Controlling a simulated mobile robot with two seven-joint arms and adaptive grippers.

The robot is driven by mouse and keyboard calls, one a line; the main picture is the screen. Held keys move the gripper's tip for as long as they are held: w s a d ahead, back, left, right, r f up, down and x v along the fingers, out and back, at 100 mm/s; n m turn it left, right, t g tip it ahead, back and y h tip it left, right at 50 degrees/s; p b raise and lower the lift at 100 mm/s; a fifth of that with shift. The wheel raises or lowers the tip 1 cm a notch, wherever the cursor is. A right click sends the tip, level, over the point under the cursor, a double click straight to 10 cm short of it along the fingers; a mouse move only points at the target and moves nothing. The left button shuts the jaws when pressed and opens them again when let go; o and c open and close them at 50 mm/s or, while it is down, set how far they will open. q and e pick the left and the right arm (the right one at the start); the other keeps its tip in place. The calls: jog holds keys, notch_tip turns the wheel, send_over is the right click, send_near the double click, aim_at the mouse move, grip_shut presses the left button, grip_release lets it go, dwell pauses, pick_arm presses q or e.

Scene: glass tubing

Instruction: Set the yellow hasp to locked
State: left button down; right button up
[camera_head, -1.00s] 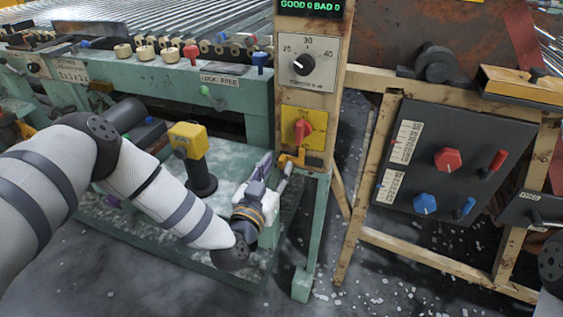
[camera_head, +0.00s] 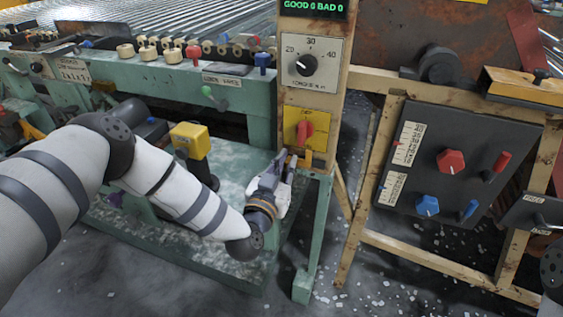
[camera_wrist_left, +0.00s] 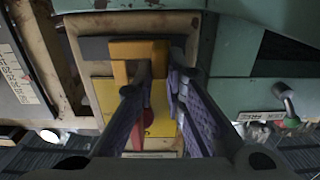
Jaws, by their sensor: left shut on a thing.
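The yellow hasp (camera_head: 292,162) sits at the lower edge of the yellow plate (camera_head: 319,121), below the red rotary switch (camera_head: 306,130) on the beige post. In the left wrist view the hasp (camera_wrist_left: 138,49) is an orange-yellow angled bar between the finger ends, over a dark grey base strip. My left gripper (camera_head: 282,166) is at the hasp and is shut on it, its fingers (camera_wrist_left: 158,82) on either side of its arm. The fingers hide part of the hasp and of the red switch (camera_wrist_left: 140,128). My right gripper is not in view.
A dial (camera_head: 306,66) is above the switch on the same post. A green bench (camera_head: 230,98) with levers and a yellow box (camera_head: 190,139) on a dark stand are at left. A dark panel with red and blue knobs (camera_head: 447,160) stands at right.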

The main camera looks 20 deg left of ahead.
pick_arm(q)
jog(key=shift+d, duration=0.9)
jog(key=shift+s, duration=0.1)
jog(key=c, duration=1.6)
grip_release()
jog(key=shift+c, duration=0.2)
jog(key=shift+s, duration=0.1)
jog(key=s, duration=1.1)
jog(key=shift+s+a, duration=0.2)
jog(key=shift+s, duration=0.2)
